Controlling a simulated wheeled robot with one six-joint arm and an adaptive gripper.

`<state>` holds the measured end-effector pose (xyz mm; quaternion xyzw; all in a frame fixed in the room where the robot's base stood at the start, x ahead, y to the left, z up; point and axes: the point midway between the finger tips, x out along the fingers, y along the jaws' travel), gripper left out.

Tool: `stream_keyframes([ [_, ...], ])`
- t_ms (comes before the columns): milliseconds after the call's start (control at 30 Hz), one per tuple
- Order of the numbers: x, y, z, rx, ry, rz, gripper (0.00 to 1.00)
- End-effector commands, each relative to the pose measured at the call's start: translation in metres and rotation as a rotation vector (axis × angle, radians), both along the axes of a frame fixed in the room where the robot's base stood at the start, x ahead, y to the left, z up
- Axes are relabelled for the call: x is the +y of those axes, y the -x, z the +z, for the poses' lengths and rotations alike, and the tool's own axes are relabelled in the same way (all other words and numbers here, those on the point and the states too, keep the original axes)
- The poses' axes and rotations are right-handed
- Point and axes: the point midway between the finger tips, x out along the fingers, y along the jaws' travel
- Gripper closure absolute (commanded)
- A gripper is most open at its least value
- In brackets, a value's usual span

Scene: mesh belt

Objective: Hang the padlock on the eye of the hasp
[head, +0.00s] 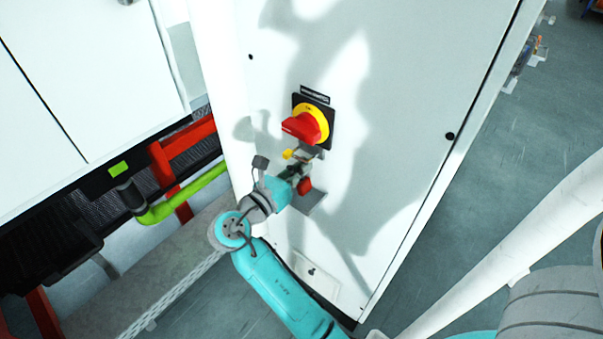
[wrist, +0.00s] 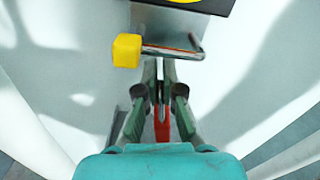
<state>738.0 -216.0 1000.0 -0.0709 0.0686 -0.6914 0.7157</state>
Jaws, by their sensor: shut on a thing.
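The padlock's red body (head: 305,185) shows just right of and below my fingers in the head view. In the wrist view the red body (wrist: 162,124) sits between and below the fingers. My gripper (wrist: 161,72) is shut on the padlock's upper part, which the fingers mostly hide. Above the fingertips is the hasp, a bent metal bar (wrist: 172,49) with a yellow block (wrist: 127,50) at its left end. The yellow block (head: 288,154) also shows in the head view. The fingertips appear just below the bar; I cannot tell whether the shackle touches it.
A red rotary switch handle (head: 300,127) on a yellow disc is above the hasp on the white cabinet (head: 400,100). A green pipe (head: 185,200) and red frame are to the left.

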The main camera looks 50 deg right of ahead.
Motion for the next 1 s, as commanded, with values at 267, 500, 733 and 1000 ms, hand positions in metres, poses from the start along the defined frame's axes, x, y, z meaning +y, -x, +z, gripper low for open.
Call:
stream_keyframes([
  [267,0.039,0.0,0.011,-0.001,0.001,0.004,1.0],
  [500,0.094,0.002,0.011,-0.002,0.001,0.006,1.0],
  [733,0.146,0.004,0.011,-0.002,0.0,0.005,1.0],
  [1000,0.176,0.005,0.011,-0.002,0.0,0.001,1.0],
])
